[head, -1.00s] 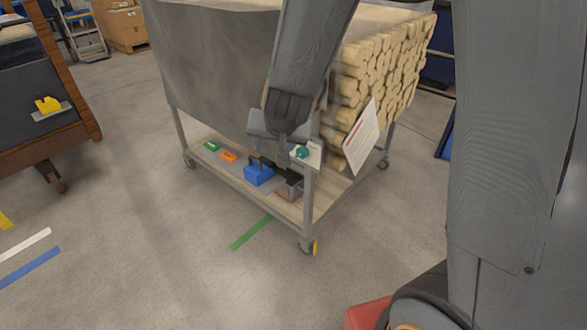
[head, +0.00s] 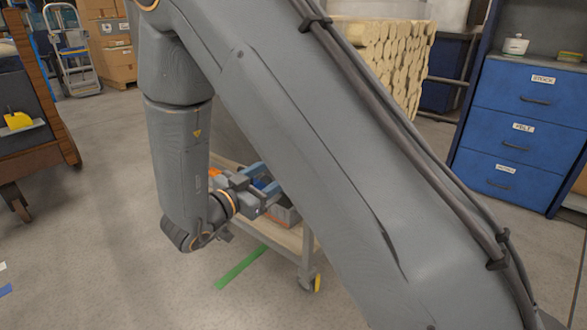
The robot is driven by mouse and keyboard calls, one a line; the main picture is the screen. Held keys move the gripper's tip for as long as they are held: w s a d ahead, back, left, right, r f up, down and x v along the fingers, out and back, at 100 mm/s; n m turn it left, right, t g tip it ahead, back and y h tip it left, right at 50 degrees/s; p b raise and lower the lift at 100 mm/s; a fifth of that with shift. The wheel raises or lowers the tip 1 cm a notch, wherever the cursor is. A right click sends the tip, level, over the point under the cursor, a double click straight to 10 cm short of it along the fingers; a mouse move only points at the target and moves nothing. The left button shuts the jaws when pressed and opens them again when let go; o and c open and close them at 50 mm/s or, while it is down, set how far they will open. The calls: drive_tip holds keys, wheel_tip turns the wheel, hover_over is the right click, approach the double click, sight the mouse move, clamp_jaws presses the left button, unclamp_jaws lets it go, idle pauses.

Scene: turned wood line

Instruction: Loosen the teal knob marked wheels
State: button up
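The teal knob does not show now; my arm covers the part of the wood cart (head: 309,262) where it was seen earlier, near the front post. Its marking cannot be read. My gripper (head: 268,180) is in front of the cart's lower shelf, left of the front post. Its two blue-grey fingers look apart, with nothing seen held between them. A blue object shows behind the fingers, and I cannot tell whether they touch it.
A grey and red box (head: 286,216) and an orange item (head: 214,172) are on the lower shelf. Turned wood pieces (head: 399,55) are stacked above. A blue drawer cabinet (head: 522,130) stands at right, a hand truck (head: 75,58) at back left.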

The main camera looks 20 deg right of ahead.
drive_tip(key=b+x, duration=0.2)
drive_tip(key=x, duration=0.5)
drive_tip(key=shift+d, duration=0.2)
drive_tip(key=shift+w, duration=0.15)
drive_tip(key=shift+c, duration=0.5)
drive_tip(key=c, duration=0.9)
drive_tip(key=shift+c, duration=0.2)
drive_tip(key=shift+r+p, duration=0.1)
drive_tip(key=shift+p, duration=0.6)
drive_tip(key=shift+a+f+n+p, duration=0.1)
drive_tip(key=shift+n+p, duration=4.35)
drive_tip(key=shift+p, duration=0.3)
drive_tip(key=shift+f+n+p, duration=0.1)
drive_tip(key=shift+n+p, duration=4.35)
drive_tip(key=shift+p, duration=0.3)
drive_tip(key=shift+w, duration=0.1)
